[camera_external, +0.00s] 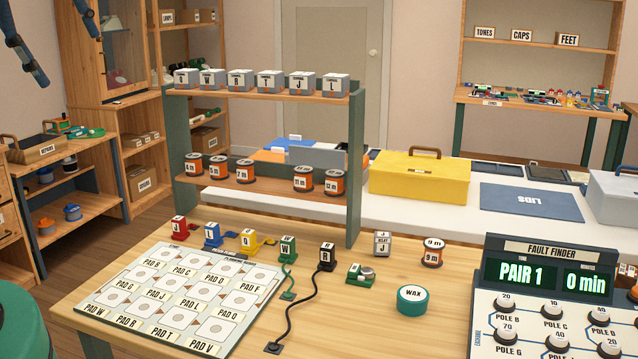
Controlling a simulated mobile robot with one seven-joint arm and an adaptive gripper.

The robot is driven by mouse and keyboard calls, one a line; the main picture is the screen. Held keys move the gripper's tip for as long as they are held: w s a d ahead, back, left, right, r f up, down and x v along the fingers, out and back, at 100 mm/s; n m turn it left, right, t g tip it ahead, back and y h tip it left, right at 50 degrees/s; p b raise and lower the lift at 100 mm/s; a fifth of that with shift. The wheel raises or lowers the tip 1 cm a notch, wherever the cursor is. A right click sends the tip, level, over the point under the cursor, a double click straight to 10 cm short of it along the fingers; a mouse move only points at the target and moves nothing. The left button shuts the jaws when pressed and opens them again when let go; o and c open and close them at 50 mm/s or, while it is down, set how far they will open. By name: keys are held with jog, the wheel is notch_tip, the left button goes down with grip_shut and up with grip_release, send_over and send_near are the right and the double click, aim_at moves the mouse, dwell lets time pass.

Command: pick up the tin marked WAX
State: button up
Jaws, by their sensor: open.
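The tin marked WAX (412,301) is a short, round, green tin with its name on top. It stands upright on the wooden workbench (365,325), right of centre and left of the fault finder panel. Nothing covers it. Two dark, blue-banded fingers of my gripper (68,45) show at the top left, cut off by the picture's edge. They are apart, with nothing seen between them, far from the tin in the picture.
A small green device (360,275) and a black cable (290,318) lie left of the tin. The fault finder (550,275) is on the right. A rack (354,170) rises behind; bare wood lies before the tin.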

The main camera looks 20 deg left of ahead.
jog(key=c, duration=0.7)
jog(key=shift+c, duration=0.2)
jog(key=w+d+f+n+g+h+b, duration=0.1)
jog(key=w+d+f+g, duration=0.15)
jog(key=w+d, duration=0.9)
jog(key=w+d+f+g, duration=0.1)
jog(key=w+d+f, duration=0.3)
jog(key=w+d, duration=0.75)
jog(key=w+d+f+n+g+y, duration=0.1)
jog(key=w+d+f+g, duration=0.1)
jog(key=d+f, duration=2.5)
jog(key=d, duration=0.4)
jog(key=shift+w+b, duration=0.3)
jog(key=shift+b, duration=0.1)
